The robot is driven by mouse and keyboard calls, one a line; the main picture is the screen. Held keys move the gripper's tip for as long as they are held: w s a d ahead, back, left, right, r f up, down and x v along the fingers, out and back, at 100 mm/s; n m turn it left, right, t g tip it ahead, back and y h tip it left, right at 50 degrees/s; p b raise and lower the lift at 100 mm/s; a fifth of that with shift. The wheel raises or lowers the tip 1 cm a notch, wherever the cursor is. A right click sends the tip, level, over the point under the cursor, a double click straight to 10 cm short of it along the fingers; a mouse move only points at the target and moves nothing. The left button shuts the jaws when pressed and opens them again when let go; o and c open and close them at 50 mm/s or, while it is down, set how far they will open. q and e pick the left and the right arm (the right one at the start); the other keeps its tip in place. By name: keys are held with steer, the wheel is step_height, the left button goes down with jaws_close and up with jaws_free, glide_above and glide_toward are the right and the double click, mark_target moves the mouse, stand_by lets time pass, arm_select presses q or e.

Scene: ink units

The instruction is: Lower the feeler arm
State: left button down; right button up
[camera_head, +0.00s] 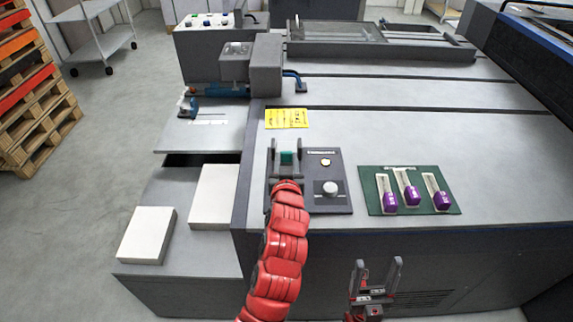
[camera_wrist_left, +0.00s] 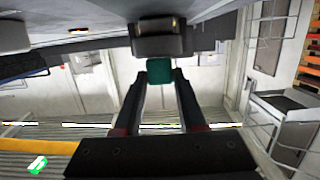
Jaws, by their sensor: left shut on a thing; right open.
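My left gripper (camera_head: 287,160), on the red arm, is shut on a small teal block (camera_head: 287,158) at the upper left of a dark control panel (camera_head: 333,200). In the left wrist view the teal block (camera_wrist_left: 159,70) sits between the fingertips, against a dark housing (camera_wrist_left: 158,40). My right gripper (camera_head: 377,272) is open and empty, pointing up in front of the machine's front face. A blue arm-like part (camera_head: 210,90) lies below a grey box at the machine's left end. I cannot tell for certain which part is the feeler arm.
The panel also has a round knob (camera_head: 330,188) and a pale button (camera_head: 325,162). To the right, a green mat (camera_head: 375,185) holds three purple-ended tools. White paper stacks (camera_head: 146,236) lie at left. A yellow label (camera_head: 286,118) is behind the panel. The grey top is otherwise largely clear.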

stand_by(0.4)
arm_select(q)
steer(key=c, duration=0.8)
jaws_free()
steer(key=shift+c, duration=0.2)
steer(key=o, duration=0.4)
steer(key=shift+w+f, duration=0.1)
steer(key=shift+w, duration=0.05)
steer(key=shift+c, duration=0.2)
steer(key=s, duration=0.5)
steer(key=s+r+b, duration=0.1)
steer(key=s, duration=0.2)
steer(key=shift+s+d+r, duration=0.1)
steer(key=shift+s, duration=0.1)
steer(key=s+r+p, duration=0.1)
steer(key=s+p, duration=0.6)
steer(key=s, duration=0.2)
steer(key=shift+r+p, duration=0.35)
